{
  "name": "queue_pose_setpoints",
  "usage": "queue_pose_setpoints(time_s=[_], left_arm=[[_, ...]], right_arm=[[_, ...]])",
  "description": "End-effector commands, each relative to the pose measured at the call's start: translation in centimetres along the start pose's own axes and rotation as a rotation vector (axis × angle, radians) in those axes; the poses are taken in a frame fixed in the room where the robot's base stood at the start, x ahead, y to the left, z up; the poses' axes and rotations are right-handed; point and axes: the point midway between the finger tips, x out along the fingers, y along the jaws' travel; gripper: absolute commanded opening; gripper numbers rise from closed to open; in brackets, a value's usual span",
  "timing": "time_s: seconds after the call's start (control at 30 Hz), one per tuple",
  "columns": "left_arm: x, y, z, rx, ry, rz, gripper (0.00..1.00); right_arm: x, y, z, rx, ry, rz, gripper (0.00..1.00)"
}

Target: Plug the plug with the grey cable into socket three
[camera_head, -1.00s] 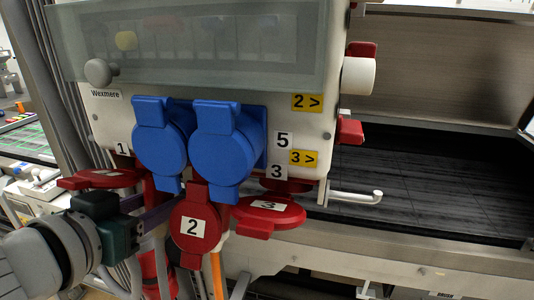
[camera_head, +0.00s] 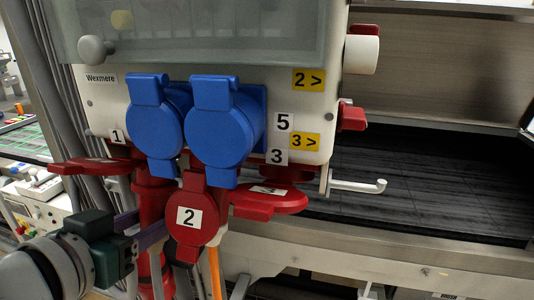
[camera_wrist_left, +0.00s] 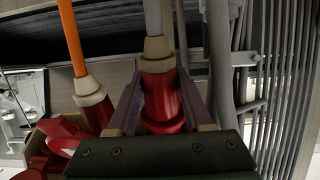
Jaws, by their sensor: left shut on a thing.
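My left gripper (camera_head: 150,235) is shut on the red plug with the grey cable, below socket one. In the left wrist view the red plug (camera_wrist_left: 160,95) sits between the purple fingers (camera_wrist_left: 160,108); its beige collar and grey cable (camera_wrist_left: 153,15) run up the picture. I cannot tell whether its mating end touches a socket. The red lid marked 3 (camera_head: 275,204) sticks out at the lower right of the box. The socket three opening is hidden from me. My right gripper is not in view.
The white box (camera_head: 315,105) has blue covers (camera_head: 222,130) in front. Red lids marked 1 (camera_head: 92,166) and 2 (camera_head: 188,217) flank the gripper closely. An orange cable (camera_head: 215,270) hangs near lid 2. A white hook (camera_head: 358,187) juts out at right. Grey pipes (camera_wrist_left: 290,90) stand nearby.

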Motion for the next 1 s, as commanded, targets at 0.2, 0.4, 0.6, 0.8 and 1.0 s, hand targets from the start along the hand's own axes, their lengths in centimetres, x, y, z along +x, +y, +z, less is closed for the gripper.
queue_pose_setpoints(time_s=[0.2, 0.4, 0.6, 0.8, 1.0], left_arm=[[0.04, 0.06, 0.64, -0.001, 0.003, 0.002, 0.00], [0.00, 0.05, 0.69, -0.001, 0.004, 0.002, 0.00], [0.00, 0.05, 0.64, -0.001, 0.004, 0.002, 0.00], [-0.01, 0.01, 0.54, -0.001, 0.005, 0.001, 0.00], [0.01, 0.02, 0.59, 0.000, 0.005, 0.001, 0.00]], right_arm=[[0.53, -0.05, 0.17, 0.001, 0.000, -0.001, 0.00], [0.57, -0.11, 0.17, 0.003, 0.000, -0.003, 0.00], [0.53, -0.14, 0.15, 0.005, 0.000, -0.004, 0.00], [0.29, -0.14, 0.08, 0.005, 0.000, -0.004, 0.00], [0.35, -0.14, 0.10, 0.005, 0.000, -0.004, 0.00]])
